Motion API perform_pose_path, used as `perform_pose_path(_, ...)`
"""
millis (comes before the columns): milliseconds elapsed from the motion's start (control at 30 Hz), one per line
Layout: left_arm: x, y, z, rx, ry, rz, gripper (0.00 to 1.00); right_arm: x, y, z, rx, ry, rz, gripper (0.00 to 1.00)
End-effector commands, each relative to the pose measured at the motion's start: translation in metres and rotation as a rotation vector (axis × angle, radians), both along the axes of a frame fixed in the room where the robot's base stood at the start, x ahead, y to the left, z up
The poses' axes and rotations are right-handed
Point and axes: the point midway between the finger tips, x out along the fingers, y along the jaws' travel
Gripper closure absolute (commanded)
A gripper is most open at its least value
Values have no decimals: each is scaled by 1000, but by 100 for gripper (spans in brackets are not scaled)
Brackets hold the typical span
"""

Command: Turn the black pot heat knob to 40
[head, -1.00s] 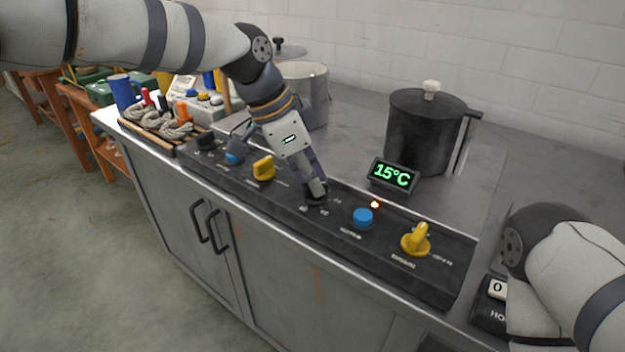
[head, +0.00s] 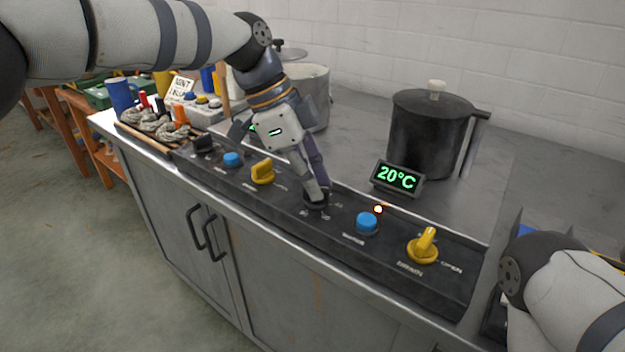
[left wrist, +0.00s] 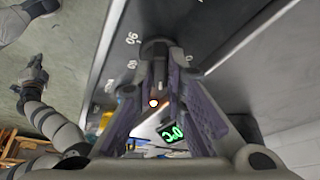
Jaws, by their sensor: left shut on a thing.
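The black pot (head: 428,135) with its lid stands at the back of the counter. The display (head: 397,178) in front of it reads 20°C. My left gripper (head: 316,196) points down at the control panel and is shut on the black heat knob (head: 316,204), which is mostly hidden by the fingers in the head view. In the left wrist view the knob (left wrist: 156,46) shows between the fingers, with scale marks around it, one of them 90. The display (left wrist: 172,132) shows there too. My right arm is at the lower right; its gripper does not show.
On the panel (head: 455,290), a blue button (head: 367,222) and a yellow drain knob (head: 424,246) lie right of the gripper. A small orange lamp (head: 378,209) glows. A yellow knob (head: 262,172) is to the left. A grey pot (head: 308,92) stands behind my left arm.

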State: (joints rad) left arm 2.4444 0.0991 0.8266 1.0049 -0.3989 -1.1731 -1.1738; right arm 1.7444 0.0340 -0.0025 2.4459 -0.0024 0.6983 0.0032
Motion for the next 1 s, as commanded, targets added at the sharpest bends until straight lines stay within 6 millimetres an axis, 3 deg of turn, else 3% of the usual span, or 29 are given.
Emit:
perform_pose_path(200,-1,0,-3,6,6,-3,100,0,0,0,0,1,0,100)
perform_pose_path(233,-1,0,-3,6,6,-2,84,0,0,0,0,1,0,100)
perform_pose_path(300,-1,1,-3,6,6,-2,68,0,0,0,0,1,0,100)
perform_pose_path(667,0,1,0,2,2,0,68,0,0,0,0,0,0,100)
perform_pose_path(767,1,5,12,2,0,2,68,0,0,0,0,0,0,100)
perform_pose_path(1000,4,30,71,2,-2,3,68,0,0,0,0,0,0,100)
